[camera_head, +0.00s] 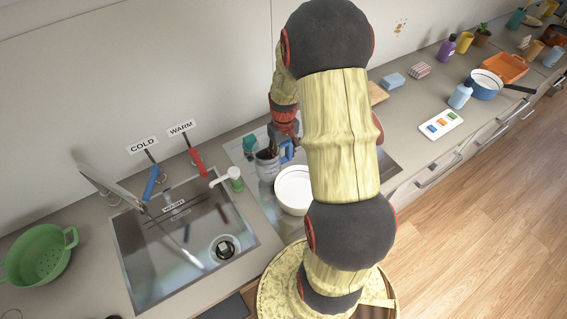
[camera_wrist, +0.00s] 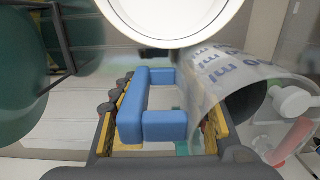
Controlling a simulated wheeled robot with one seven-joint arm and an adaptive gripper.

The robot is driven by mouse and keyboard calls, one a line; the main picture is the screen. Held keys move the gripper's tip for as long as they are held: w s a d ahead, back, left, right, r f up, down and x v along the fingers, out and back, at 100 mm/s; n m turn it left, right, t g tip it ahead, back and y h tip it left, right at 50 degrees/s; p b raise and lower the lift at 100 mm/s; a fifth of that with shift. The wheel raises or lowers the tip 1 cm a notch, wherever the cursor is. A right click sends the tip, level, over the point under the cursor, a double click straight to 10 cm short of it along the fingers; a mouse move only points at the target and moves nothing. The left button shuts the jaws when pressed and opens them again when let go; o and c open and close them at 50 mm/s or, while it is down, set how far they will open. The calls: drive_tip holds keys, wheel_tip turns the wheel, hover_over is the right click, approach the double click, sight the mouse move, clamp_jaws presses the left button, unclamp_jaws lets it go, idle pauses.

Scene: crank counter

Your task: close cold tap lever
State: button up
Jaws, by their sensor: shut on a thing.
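The blue cold tap lever (camera_head: 150,183) stands at the sink's back edge, tilted, below the COLD sign (camera_head: 142,145). The metal spout (camera_head: 112,184) reaches over the sink (camera_head: 128,268) from the left. A pale streak like running water (camera_head: 186,250) runs from its end into the basin. In the wrist view, my gripper (camera_wrist: 160,128) is shut on the mug's blue handle (camera_wrist: 147,105). The mug's printed side (camera_wrist: 225,72) shows there too. My arm hides part of the counter.
The red warm lever (camera_head: 197,161) stands right of the cold one. A white soap pump (camera_head: 232,178) is at the sink's right edge. A white bowl (camera_head: 293,188) sits beside the mug. A green colander (camera_head: 40,256) stands left of the sink.

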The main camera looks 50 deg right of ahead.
drive_tip(key=shift+f, duration=1.85)
drive_tip(key=shift+f, duration=0.15)
drive_tip(key=o, duration=1.4)
